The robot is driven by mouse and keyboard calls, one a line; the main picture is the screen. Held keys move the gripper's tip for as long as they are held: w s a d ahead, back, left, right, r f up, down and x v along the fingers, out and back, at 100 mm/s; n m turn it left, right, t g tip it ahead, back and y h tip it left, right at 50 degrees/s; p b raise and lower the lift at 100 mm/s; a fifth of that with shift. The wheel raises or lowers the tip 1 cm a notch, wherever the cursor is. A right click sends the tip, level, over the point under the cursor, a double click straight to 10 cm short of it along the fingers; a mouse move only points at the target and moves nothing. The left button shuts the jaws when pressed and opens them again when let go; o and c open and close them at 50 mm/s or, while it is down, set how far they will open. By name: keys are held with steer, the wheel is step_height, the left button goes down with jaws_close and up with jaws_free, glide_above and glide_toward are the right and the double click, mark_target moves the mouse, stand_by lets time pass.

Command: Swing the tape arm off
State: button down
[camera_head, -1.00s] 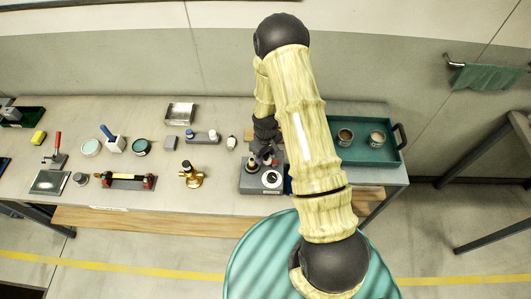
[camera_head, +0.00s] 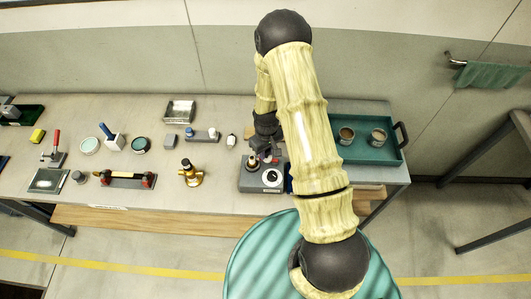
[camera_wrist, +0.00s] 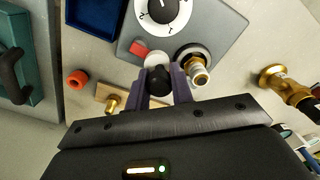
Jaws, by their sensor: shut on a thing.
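A grey unit (camera_head: 248,186) with a white dial (camera_head: 271,177) stands near the bench's front edge, partly hidden by my arm. In the wrist view, the grey unit (camera_wrist: 215,22) shows the white dial (camera_wrist: 160,8) with a black knob, a red block (camera_wrist: 141,48) and a brass-and-white fitting (camera_wrist: 197,72) in a dark ring. My gripper (camera_wrist: 160,88) is shut on a round black knob (camera_wrist: 159,79) at the unit's edge. I cannot tell whether this knob belongs to the tape arm; what lies beneath it is hidden. My gripper (camera_head: 264,155) is small and dark in the head view.
A teal tray (camera_head: 385,155) with two cups stands to the right. A brass valve (camera_head: 191,175) stands to the left.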

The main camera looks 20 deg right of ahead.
steer(key=m+b, duration=0.1)
steer(key=w+m+b, duration=0.1)
steer(key=m, duration=0.1)
steer(key=m+b, duration=0.1)
steer(key=shift+w+d+f+m, duration=0.1)
steer(key=shift+w+d+m, duration=0.15)
steer(key=shift+d+m, duration=0.15)
steer(key=shift+w+d+m+b, duration=0.1)
steer(key=shift+d+m+b, duration=0.2)
steer(key=shift+m, duration=0.35)
steer(key=shift+d+m+b, duration=0.1)
steer(key=shift+m+b, duration=0.3)
steer(key=shift+m, duration=0.3)
steer(key=shift+w+d+m+b, duration=0.1)
steer(key=shift+d+m+b, duration=0.2)
steer(key=shift+m, duration=0.35)
steer(key=shift+a, duration=0.1)
steer(key=shift+s, duration=0.1)
steer(key=c, duration=1.2)
jaws_free()
steer(key=shift+r, duration=0.2)
step_height(320, 180, up, 17)
steer(key=b, duration=0.4)
steer(key=shift+r, duration=0.15)
